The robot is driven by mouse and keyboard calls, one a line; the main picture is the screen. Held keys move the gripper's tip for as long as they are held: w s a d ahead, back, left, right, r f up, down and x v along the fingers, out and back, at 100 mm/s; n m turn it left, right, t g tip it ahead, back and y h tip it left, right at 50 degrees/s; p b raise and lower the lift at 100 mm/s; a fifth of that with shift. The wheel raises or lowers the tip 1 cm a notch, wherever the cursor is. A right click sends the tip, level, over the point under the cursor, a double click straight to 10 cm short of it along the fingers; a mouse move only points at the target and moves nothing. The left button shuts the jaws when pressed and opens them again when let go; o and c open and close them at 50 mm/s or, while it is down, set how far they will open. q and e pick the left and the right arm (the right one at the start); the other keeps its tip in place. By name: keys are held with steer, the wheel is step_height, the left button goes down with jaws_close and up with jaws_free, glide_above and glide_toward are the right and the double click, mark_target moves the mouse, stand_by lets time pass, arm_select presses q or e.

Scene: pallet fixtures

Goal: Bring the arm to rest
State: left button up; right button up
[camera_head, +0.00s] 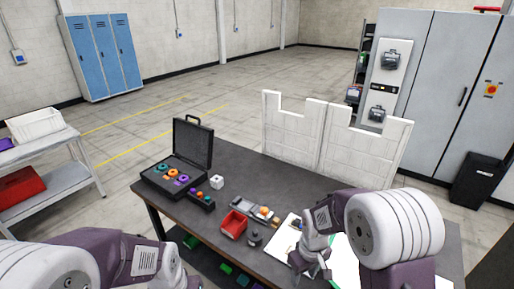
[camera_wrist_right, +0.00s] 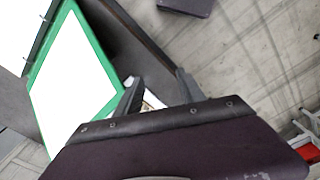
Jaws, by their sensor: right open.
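My right arm (camera_head: 395,228) reaches over the right part of the dark table (camera_head: 240,165). Its gripper (camera_head: 318,268) hangs near the table's front edge, beside a white sheet with a green border (camera_head: 343,262). In the right wrist view the two fingers (camera_wrist_right: 158,90) are apart, with nothing clearly held between them. The green-edged sheet (camera_wrist_right: 72,85) lies to the left of the fingers there. My left arm (camera_head: 120,262) is at the bottom left, and its gripper is outside the frame.
An open black case (camera_head: 192,143) with coloured rings stands at the table's left. A white cube (camera_head: 216,182), a red bin (camera_head: 233,224) and a grey tray (camera_head: 244,207) lie mid-table. White panels (camera_head: 335,140) rise behind. A cart (camera_head: 60,165) stands at left.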

steer(key=s+d+r+m, duration=0.2)
steer(key=s+m, duration=0.1)
steer(key=s, duration=0.2)
steer(key=s+d+r+m, duration=0.2)
steer(key=s, duration=0.4)
step_height(320, 180, down, 8)
steer(key=b, duration=0.8)
steer(key=shift+w+f+t, duration=0.2)
steer(key=shift+f+t, duration=0.05)
steer(key=shift+t, duration=0.15)
